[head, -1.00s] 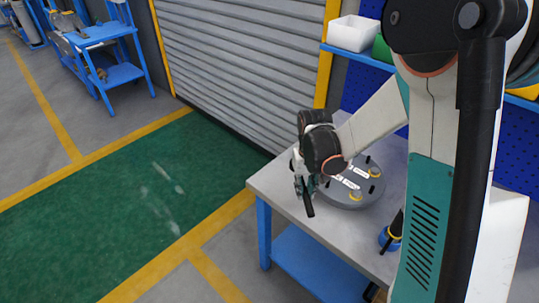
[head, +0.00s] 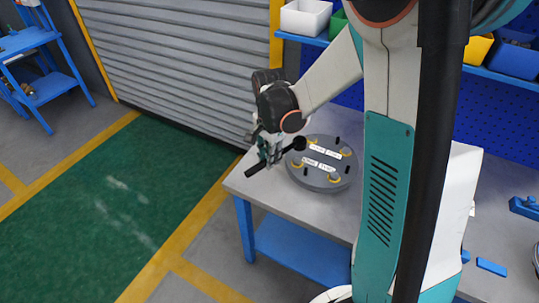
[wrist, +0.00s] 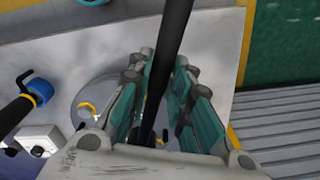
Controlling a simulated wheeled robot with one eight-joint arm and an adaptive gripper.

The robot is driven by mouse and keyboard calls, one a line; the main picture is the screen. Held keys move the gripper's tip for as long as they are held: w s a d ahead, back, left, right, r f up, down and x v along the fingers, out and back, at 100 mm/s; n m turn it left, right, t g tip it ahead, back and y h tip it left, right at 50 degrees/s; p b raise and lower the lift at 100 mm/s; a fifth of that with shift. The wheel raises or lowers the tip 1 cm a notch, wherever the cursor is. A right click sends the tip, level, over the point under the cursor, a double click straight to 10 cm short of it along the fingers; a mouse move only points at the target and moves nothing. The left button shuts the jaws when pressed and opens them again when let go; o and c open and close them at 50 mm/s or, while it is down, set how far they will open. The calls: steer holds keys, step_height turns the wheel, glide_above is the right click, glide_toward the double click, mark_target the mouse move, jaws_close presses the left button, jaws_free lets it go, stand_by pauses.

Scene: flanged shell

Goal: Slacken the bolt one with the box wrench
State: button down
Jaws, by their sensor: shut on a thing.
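The round grey flanged shell (head: 318,184) lies on the workbench, with white labels, gold-ringed bolts and black pegs on top. The label text is too small to tell which bolt is one. My gripper (head: 268,152) is at the shell's left side, shut on the black box wrench (head: 257,168). The wrench's dark ring end (head: 299,143) shows at the shell's back left edge; I cannot tell whether it sits on a bolt. In the wrist view the wrench's black shaft (wrist: 174,40) runs between the teal fingers (wrist: 160,100), and part of the shell (wrist: 92,92) shows to their left.
The grey bench top (head: 245,185) is clear at its front left corner. A blue holder (wrist: 40,88) with a black-handled tool stands left in the wrist view. Bins (head: 305,17) sit on a shelf behind. A roller shutter (head: 180,60) and green floor (head: 90,200) lie left.

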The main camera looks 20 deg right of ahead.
steer(key=shift+f, duration=0.1)
steer(key=shift+f+b, duration=2.3)
steer(key=shift+f, duration=0.25)
steer(key=shift+f+b, duration=1.35)
steer(key=shift+f, duration=0.05)
steer(key=shift+s, duration=0.2)
steer(key=s+d+n, duration=0.6)
steer(key=s+n, duration=0.1)
steer(key=n, duration=0.2)
steer(key=shift+s+d+b, duration=0.2)
steer(key=shift+s+b, duration=0.05)
steer(key=shift+b, duration=0.2)
stand_by(0.7)
steer(key=shift+r, duration=0.1)
stand_by(0.4)
